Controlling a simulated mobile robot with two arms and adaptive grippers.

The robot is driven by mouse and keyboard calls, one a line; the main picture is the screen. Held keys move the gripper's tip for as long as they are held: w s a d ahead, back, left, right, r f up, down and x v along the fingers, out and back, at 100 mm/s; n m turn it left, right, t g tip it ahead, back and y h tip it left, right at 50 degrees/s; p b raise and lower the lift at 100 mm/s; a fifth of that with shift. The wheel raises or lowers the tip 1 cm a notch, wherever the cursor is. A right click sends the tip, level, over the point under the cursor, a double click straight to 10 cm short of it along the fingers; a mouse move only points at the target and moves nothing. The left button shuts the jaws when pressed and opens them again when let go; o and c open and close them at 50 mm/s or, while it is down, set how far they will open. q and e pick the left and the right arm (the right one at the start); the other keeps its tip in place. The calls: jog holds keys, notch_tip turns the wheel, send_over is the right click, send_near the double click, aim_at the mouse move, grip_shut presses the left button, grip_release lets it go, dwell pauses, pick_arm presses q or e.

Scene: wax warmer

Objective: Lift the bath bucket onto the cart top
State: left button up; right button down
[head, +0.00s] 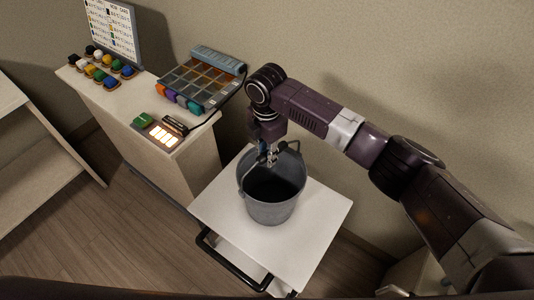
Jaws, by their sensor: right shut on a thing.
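The grey bath bucket (272,205) is upright at the white cart top (320,218), in the middle of the head view. It appears to rest on the cart top; its underside is hidden, so I cannot tell for sure whether it touches. My right gripper (271,156) comes down from above at the bucket's far rim, shut on the bucket, seemingly at its handle. The fingertips are small and partly hidden in the picture. The cart has a black handle bar (232,268) at its front. My left gripper is not in view.
A beige cabinet (180,165) stands left of the cart, bearing a palette tray (203,80), several coloured pots (100,66), a chart board (112,30) and a lit device (161,133). A shelf unit (40,165) stands far left. A wall is behind. Wooden floor (120,240) is clear.

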jog(key=shift+a+f, duration=0.1)
jog(key=shift+f, duration=0.1)
dwell(0.6)
jog(key=c, duration=1.7)
grip_release()
jog(key=shift+o, duration=0.2)
jog(key=shift+s+f, duration=0.15)
jog(key=shift+f, duration=0.1)
jog(key=shift+r, duration=0.15)
jog(key=shift+r+p, duration=1)
jog(key=shift+r, duration=3)
